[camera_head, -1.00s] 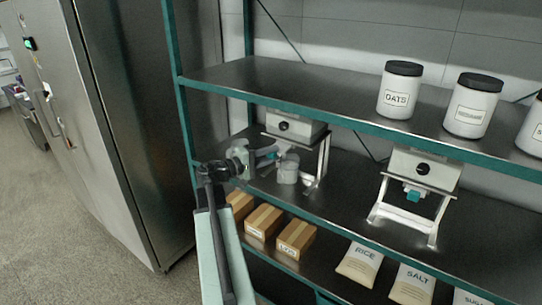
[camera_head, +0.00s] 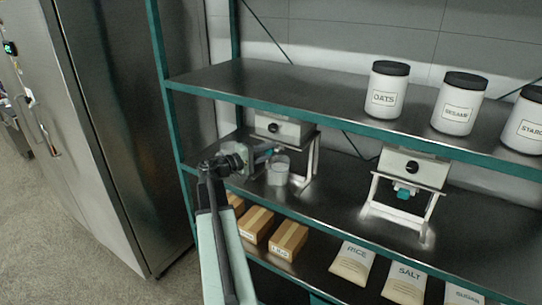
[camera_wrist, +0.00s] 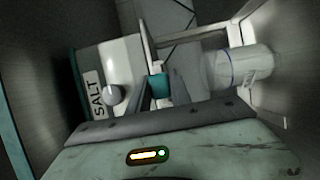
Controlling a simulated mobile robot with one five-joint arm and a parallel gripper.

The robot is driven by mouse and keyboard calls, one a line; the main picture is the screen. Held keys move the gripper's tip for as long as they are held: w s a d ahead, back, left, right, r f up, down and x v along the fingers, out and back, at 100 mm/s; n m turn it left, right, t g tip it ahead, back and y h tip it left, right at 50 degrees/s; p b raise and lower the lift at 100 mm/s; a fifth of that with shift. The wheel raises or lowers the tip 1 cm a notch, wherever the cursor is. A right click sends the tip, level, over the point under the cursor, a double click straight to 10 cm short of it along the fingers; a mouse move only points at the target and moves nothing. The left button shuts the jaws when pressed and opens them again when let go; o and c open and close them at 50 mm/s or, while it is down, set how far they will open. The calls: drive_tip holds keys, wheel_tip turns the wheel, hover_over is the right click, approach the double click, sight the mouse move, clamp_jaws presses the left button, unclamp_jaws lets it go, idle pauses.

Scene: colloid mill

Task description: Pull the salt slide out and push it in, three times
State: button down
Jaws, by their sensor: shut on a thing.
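The salt dispenser is a pale metal box (camera_head: 284,129) on a stand on the middle shelf. In the wrist view its face (camera_wrist: 110,68) carries a SALT label (camera_wrist: 97,95) and a round grey knob (camera_wrist: 112,95). The teal salt slide (camera_wrist: 158,86) sits at the dispenser's underside. My gripper (camera_wrist: 160,92) is shut on this slide, one dark finger on each side. In the head view my gripper (camera_head: 264,153) reaches in from the left, just below the box. How far the slide is out cannot be told.
A clear measuring cup (camera_head: 278,172) stands by the salt dispenser and also shows in the wrist view (camera_wrist: 238,70). A second dispenser (camera_head: 414,167) stands to the right. Labelled jars (camera_head: 386,90) stand above; cartons (camera_head: 288,240) and bags (camera_head: 352,264) are below. A steel cabinet (camera_head: 105,120) is at left.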

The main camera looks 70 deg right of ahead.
drive_tip(key=c, duration=1.2)
unclamp_jaws()
drive_tip(key=shift+a, duration=0.1)
drive_tip(key=shift+o, duration=0.2)
drive_tip(key=shift+w+a, duration=0.15)
drive_tip(key=shift+a, duration=0.05)
drive_tip(key=v, duration=0.7)
drive_tip(key=shift+w+a, duration=0.1)
drive_tip(key=shift+a, duration=0.05)
